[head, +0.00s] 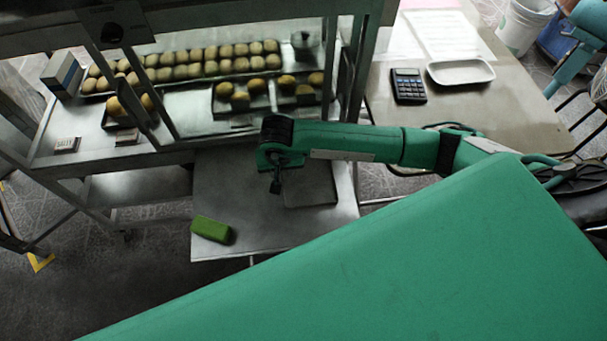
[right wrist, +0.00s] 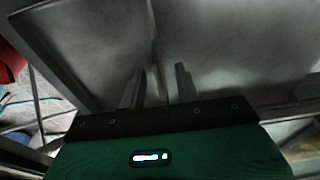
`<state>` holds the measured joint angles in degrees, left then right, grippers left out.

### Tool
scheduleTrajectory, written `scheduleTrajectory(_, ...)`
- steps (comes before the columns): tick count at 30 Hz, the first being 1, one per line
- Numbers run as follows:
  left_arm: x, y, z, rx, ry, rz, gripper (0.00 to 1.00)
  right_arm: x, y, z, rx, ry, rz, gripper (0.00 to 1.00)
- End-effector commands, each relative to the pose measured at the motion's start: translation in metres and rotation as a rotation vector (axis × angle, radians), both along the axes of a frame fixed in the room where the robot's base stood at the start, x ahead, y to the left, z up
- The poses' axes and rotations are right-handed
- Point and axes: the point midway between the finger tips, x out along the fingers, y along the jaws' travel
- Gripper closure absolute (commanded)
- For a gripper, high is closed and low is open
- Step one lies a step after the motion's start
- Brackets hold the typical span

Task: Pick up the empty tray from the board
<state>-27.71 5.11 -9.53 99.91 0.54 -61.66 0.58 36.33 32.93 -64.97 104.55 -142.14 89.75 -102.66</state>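The empty tray (head: 318,188) is a flat, dark grey, square tray lying on the right part of the grey metal board (head: 270,232) in the head view. My right gripper (head: 275,188) points down at the tray's left edge. In the right wrist view, its two fingers (right wrist: 160,83) stand apart, with a grey metal edge running toward the gap between them. I cannot tell whether the fingers touch the tray. My left gripper is not in view.
A green block (head: 211,229) lies on the board's front left. Behind, a metal shelf unit holds trays of buns (head: 190,65). A side table at right carries a calculator (head: 408,86) and a white dish (head: 460,72). The board's front middle is clear.

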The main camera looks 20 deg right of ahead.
Motion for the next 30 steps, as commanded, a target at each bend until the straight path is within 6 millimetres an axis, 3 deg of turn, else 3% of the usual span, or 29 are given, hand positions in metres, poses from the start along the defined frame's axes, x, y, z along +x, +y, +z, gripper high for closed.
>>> scheduleTrajectory(8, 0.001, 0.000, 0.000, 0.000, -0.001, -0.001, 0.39, 0.001, 0.000, -0.004, 0.000, 0.000, 0.001, 0.67)
scheduleTrajectory(13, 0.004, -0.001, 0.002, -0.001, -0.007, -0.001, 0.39, 0.001, 0.000, -0.004, 0.000, 0.000, 0.001, 0.99)
scheduleTrajectory(14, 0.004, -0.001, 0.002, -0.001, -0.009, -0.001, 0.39, 0.001, 0.000, -0.004, 0.000, 0.000, 0.001, 1.00)
scheduleTrajectory(25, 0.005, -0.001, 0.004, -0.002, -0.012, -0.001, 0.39, 0.001, 0.000, -0.002, 0.001, -0.001, 0.000, 1.00)
scheduleTrajectory(30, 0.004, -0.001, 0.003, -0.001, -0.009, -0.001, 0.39, 0.001, 0.000, 0.011, 0.001, -0.001, 0.000, 1.00)
